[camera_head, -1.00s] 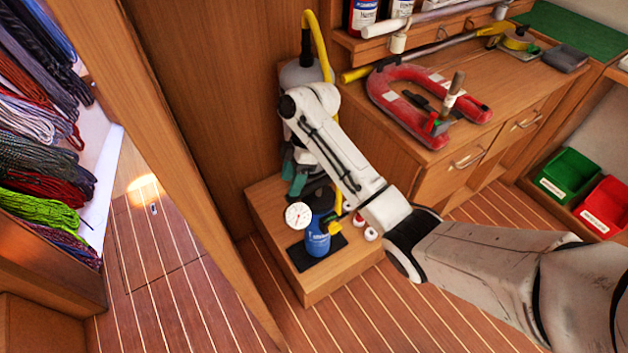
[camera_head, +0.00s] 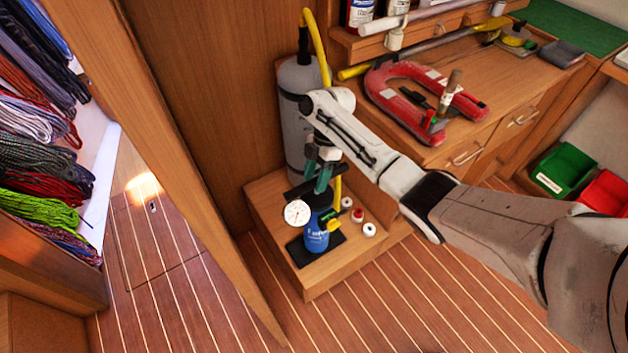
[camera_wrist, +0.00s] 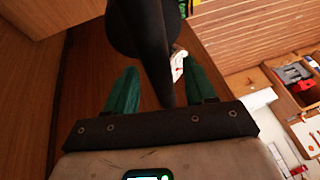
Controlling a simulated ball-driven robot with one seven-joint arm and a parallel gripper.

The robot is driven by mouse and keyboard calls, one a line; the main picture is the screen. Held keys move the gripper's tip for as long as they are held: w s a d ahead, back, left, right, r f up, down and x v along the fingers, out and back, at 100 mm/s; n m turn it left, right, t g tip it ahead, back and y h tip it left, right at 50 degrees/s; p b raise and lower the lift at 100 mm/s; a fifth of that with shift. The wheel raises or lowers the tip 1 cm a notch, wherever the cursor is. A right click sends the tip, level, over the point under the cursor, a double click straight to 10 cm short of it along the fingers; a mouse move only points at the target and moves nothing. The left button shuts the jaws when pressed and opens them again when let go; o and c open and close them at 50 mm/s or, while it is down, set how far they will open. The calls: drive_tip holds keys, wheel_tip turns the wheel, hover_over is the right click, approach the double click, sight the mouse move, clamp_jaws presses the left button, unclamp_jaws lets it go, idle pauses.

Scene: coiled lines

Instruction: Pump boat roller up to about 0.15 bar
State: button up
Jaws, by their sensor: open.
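A blue hand pump (camera_head: 316,238) with a black top handle (camera_head: 300,190) stands upright on a black mat (camera_head: 336,240) on the low wooden step. A round white dial gauge (camera_head: 297,213) sits at its left. A tall grey cylinder (camera_head: 295,120), perhaps the boat roller, stands behind it, with a yellow hose (camera_head: 318,45) at its top. My gripper (camera_head: 318,180), with green fingers, is open just above the pump, at the handle. In the wrist view a black part, likely the handle, lies between my open fingers (camera_wrist: 160,95). The gauge reading is too small to tell.
Small red and white caps (camera_head: 369,229) lie right of the pump. A red horseshoe-shaped piece (camera_head: 400,115) lies on the workbench above. Green (camera_head: 565,172) and red (camera_head: 606,195) bins stand far right. A wooden partition (camera_head: 165,130) rises on the left. The floor in front is clear.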

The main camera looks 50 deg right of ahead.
drive_tip(key=shift+x, duration=1.05)
clamp_jaws()
